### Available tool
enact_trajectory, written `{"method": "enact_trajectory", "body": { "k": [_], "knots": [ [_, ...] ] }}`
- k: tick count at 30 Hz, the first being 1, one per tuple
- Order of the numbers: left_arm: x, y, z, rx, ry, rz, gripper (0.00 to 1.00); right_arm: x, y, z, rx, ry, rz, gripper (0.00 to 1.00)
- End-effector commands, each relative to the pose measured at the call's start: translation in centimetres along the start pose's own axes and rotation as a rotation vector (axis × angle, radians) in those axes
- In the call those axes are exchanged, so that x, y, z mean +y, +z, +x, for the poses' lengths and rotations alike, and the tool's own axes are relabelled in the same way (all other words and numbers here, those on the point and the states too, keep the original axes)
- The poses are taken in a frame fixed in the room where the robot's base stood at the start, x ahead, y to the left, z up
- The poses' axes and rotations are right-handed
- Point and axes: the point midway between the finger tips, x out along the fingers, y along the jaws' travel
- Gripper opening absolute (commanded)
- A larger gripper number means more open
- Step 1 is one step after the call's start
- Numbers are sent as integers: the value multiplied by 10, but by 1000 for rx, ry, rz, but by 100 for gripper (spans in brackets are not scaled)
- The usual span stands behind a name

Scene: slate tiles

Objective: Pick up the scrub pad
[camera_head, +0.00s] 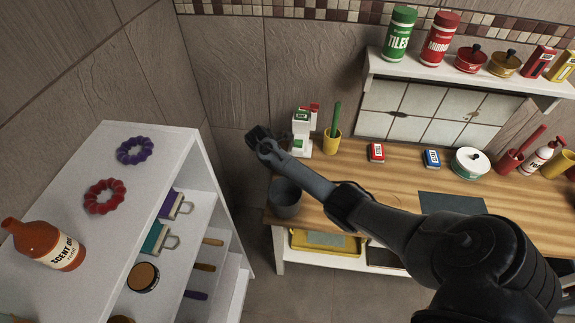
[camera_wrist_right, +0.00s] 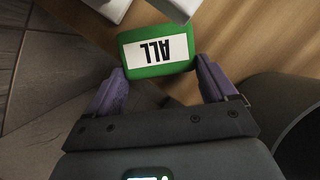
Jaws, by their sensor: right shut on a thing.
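The label appears upside down. In the head view my right gripper (camera_head: 260,138) is at the left end of the wooden table, beside a white bottle (camera_head: 301,132). The green block cannot be made out there. Whether it touches the table is unclear. My left gripper is not in view.
A dark grey bin (camera_head: 285,198) stands close below my right arm. A yellow cup (camera_head: 332,144), a red block (camera_head: 376,152) and a blue block (camera_head: 432,158) stand on the table (camera_head: 350,180). A white shelf unit (camera_head: 115,205) is at left. A wall shelf (camera_head: 470,82) hangs at back.

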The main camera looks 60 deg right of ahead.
Motion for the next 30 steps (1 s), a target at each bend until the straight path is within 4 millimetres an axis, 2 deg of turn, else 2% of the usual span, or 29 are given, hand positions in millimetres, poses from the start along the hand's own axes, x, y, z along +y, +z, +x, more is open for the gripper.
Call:
{"method": "enact_trajectory", "body": {
  "k": [9,15,23,30],
  "knots": [
    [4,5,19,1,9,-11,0,36,-37,-13,1,1,0,56],
    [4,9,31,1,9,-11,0,54,-54,-21,0,2,1,56],
    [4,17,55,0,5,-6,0,71,-72,-27,1,2,1,56],
    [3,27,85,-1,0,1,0,83,-84,-29,1,2,1,56]
  ]
}}
